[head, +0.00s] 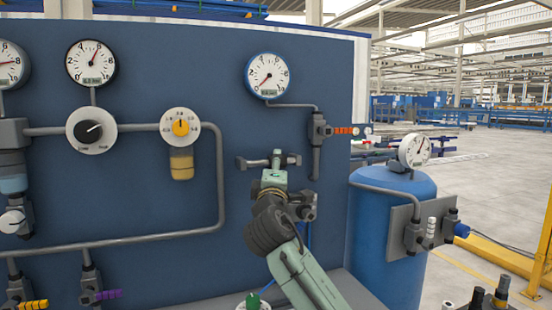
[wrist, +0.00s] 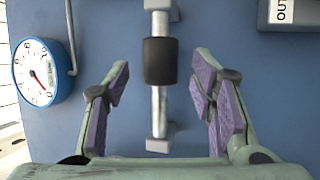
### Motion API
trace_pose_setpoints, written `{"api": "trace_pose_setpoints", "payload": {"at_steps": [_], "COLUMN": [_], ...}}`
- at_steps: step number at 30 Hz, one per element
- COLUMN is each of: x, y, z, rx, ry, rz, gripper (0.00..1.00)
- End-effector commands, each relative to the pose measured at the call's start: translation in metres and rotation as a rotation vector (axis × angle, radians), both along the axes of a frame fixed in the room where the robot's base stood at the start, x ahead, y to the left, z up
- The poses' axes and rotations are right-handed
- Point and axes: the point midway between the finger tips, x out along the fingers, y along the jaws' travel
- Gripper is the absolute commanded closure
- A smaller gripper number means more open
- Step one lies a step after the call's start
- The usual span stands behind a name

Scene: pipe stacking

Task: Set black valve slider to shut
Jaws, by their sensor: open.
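The black valve slider (wrist: 160,60) is a dark sleeve on a straight metal rod (wrist: 159,107) between two grey end brackets. In the wrist view it sits nearer the upper bracket, with bare rod below it. My gripper (wrist: 163,72) is open, its purple-padded fingers on either side of the rod and slider, with a gap on both sides. In the head view my gripper (head: 275,178) is at the blue panel in front of the rod assembly. The slider there is small and partly covered by my gripper.
A blue-rimmed gauge (head: 267,76) is above the rod, and a valve with an orange handle (head: 342,131) is to its right. The blue panel (head: 232,127) carries grey pipes and a yellow-knobbed regulator (head: 181,128). A blue tank (head: 396,240) stands at the right.

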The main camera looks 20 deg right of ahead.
Motion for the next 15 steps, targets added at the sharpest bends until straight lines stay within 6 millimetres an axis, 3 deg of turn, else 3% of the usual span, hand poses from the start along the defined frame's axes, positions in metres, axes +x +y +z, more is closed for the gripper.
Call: {"api": "trace_pose_setpoints", "payload": {"at_steps": [6, 15], "x": [0.022, 0.026], "y": [-0.008, -0.01], "z": [0.007, 0.006], "rx": [-0.001, 0.001], "ry": [0.001, 0.0], "rz": [0.0, 0.001], "gripper": [0.49, 0.49]}}
